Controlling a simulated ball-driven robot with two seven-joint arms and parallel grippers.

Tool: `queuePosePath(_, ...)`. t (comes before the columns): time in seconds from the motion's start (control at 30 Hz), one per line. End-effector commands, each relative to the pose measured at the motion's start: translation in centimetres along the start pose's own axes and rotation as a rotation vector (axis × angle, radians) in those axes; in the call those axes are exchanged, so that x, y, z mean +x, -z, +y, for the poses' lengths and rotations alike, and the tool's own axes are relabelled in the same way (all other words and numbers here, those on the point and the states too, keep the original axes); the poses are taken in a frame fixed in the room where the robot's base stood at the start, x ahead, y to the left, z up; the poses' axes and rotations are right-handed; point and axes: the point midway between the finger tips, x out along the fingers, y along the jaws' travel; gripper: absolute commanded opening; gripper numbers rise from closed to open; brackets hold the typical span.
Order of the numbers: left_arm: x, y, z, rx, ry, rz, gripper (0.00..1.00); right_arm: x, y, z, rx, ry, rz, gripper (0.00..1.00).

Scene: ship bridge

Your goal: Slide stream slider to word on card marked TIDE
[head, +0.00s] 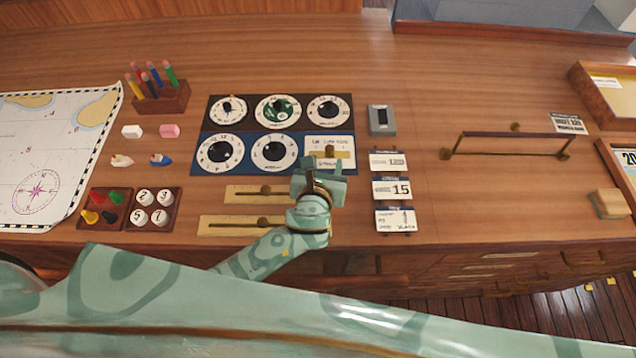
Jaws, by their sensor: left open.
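The stream slider (330,141) is a white panel with small words along its top and a brass knob on a track, at the right end of the blue dial panel. Its knob (330,152) stands near the middle of the track. My left gripper (322,173) is open just below the panel and covers its lower edge. I cannot tell whether it touches the knob. Three cards hang in a column to the right. The bottom card (396,219) has small print that seems to end in SLACK; the word TIDE is too small to read. My right gripper is not in view.
Round dials (278,111) fill the panels left of the slider. Two brass-knobbed sliders (262,191) lie below, close to my left arm. A grey switch box (382,120) stands above the cards.

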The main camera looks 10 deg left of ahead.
Motion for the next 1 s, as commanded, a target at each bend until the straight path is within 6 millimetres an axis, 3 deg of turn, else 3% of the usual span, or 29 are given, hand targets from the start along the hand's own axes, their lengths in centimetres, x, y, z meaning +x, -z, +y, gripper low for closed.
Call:
queuePosePath(0.03, -1.7, -0.2, 0.0, -0.001, 0.001, 0.002, 0.43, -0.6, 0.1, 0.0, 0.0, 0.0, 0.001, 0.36)
queuePosePath(0.2, -6.2, -0.1, 0.0, 0.0, 0.0, 0.002, 0.43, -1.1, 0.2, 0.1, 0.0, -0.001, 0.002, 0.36)
queuePosePath(0.4, -9.7, 0.0, 0.0, 0.001, 0.0, 0.001, 0.43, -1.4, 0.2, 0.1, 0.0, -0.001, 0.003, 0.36)
queuePosePath(0.6, -10.8, 0.0, 0.0, 0.001, -0.001, -0.001, 0.43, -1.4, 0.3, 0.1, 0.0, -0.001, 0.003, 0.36)
queuePosePath(1.0, -10.8, 0.0, 0.0, 0.001, -0.001, -0.001, 0.43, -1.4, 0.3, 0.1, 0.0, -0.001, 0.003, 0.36)
